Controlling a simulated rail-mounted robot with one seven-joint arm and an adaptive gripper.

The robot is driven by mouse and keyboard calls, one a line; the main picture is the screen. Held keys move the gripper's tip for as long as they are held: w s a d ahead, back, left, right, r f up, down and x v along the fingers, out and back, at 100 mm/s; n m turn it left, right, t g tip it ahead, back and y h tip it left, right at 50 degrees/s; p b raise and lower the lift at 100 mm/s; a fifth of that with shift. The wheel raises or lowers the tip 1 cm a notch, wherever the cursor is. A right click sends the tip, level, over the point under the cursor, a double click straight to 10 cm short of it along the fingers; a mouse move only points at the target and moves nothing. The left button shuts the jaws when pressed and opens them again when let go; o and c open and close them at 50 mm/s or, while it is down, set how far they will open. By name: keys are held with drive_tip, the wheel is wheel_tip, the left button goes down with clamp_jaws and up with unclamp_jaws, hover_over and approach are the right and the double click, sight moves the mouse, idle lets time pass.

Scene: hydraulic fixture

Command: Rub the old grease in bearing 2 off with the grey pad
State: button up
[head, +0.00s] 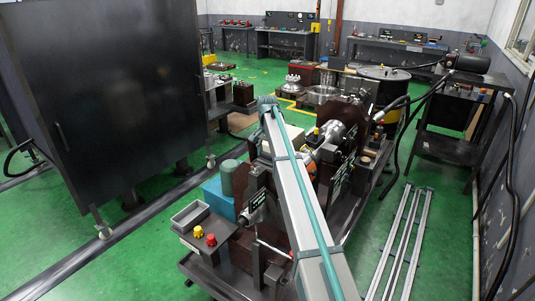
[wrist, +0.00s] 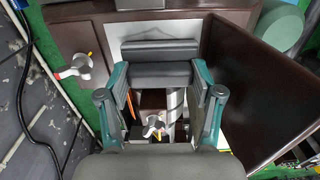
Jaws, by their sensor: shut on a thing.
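In the wrist view my gripper (wrist: 160,76) has its two teal fingers on either side of a dark grey block, which I take to be the grey pad (wrist: 158,75). The fingers are shut on it. A second grey face (wrist: 160,48) shows just beyond the pad; I cannot tell whether it is part of the same pad. Bearing 2 cannot be made out for certain in either view, and no old grease can be picked out. In the head view my arm crosses the hydraulic fixture (head: 262,215) and my gripper cannot be seen.
A silver handle with a red tip (wrist: 75,68) stands left of my gripper, and another metal knob (wrist: 153,126) shows between the fingers. A brown plate (wrist: 255,85) rises close on the right. In the head view a grey tray (head: 190,216) lies at the fixture's left.

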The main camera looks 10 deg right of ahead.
drive_tip(key=shift+f, duration=0.25)
drive_tip(key=shift+s+a+r+p, duration=0.1)
drive_tip(key=shift+s+a+p, duration=0.35)
drive_tip(key=shift+s+a, duration=0.9)
drive_tip(key=shift+s, duration=0.1)
drive_tip(key=shift+c, duration=0.6)
drive_tip(key=shift+w+d, duration=0.4)
drive_tip(key=shift+w, duration=0.15)
drive_tip(key=shift+w+d, duration=0.85)
drive_tip(key=shift+d, duration=0.05)
drive_tip(key=shift+s+d, duration=0.45)
drive_tip(key=shift+d, duration=0.05)
drive_tip(key=shift+s+a+p, duration=0.65)
drive_tip(key=shift+s+a, duration=0.65)
drive_tip(key=shift+s, duration=0.1)
